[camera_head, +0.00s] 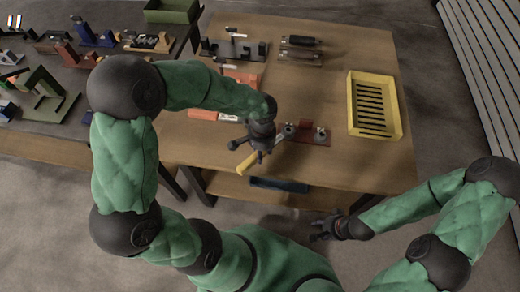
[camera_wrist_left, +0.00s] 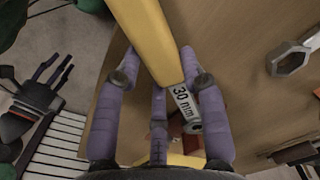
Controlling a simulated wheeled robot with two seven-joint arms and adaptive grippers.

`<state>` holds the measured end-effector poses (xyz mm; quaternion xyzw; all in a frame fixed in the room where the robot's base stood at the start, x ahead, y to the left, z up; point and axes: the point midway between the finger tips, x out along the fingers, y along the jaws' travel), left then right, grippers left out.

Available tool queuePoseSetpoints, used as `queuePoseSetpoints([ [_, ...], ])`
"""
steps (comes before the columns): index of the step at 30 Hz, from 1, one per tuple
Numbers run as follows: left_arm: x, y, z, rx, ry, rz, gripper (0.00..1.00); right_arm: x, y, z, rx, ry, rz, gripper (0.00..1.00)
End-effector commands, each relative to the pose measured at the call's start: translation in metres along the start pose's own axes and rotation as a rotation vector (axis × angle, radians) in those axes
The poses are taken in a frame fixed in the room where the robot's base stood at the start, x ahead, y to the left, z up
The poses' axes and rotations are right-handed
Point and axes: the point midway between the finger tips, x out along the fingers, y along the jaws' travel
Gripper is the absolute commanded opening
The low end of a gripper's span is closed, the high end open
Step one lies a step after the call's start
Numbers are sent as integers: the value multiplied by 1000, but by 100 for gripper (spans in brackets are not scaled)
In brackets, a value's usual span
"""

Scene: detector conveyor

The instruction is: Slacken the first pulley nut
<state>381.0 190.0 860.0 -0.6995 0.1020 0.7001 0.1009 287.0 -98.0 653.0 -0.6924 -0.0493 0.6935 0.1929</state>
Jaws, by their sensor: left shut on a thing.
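My left gripper (camera_head: 258,155) is shut on a yellow-handled tool (camera_head: 246,164) near the table's front edge. A reddish plate (camera_head: 320,140) with grey nut-like parts (camera_head: 320,134) lies just right of the left gripper. Which of these is the first pulley nut I cannot tell. My right gripper (camera_head: 325,228) is open and empty in front of the table, and it also shows in the left wrist view (camera_wrist_left: 58,70).
A yellow slotted tray (camera_head: 354,103) stands at the table's right. An orange-and-white tool (camera_head: 215,115), dark cylinders (camera_head: 301,41) and a dark fixture (camera_head: 235,48) lie farther back. A metal ring-ended piece (camera_wrist_left: 289,60) shows in the left wrist view. Bare tabletop lies at centre right.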

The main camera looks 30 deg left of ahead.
Motion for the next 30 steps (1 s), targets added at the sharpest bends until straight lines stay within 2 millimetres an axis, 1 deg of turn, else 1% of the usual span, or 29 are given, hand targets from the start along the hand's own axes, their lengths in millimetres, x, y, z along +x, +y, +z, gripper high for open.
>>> queuePoseSetpoints([
  [3, 2, 7, 3, -36, -8, 2, 0, 4, 1, 0, 0, 0, 0, 40],
  [10, 2, 12, 3, -76, -8, 2, 0, 6, 2, 0, 0, 0, 0, 40],
  [20, 1, 11, 3, -74, -9, 2, 0, 5, 2, 0, 0, 0, 0, 40],
  [30, 1, 4, 3, -22, -8, 1, 0, 1, 0, 0, 0, 0, 0, 40],
])
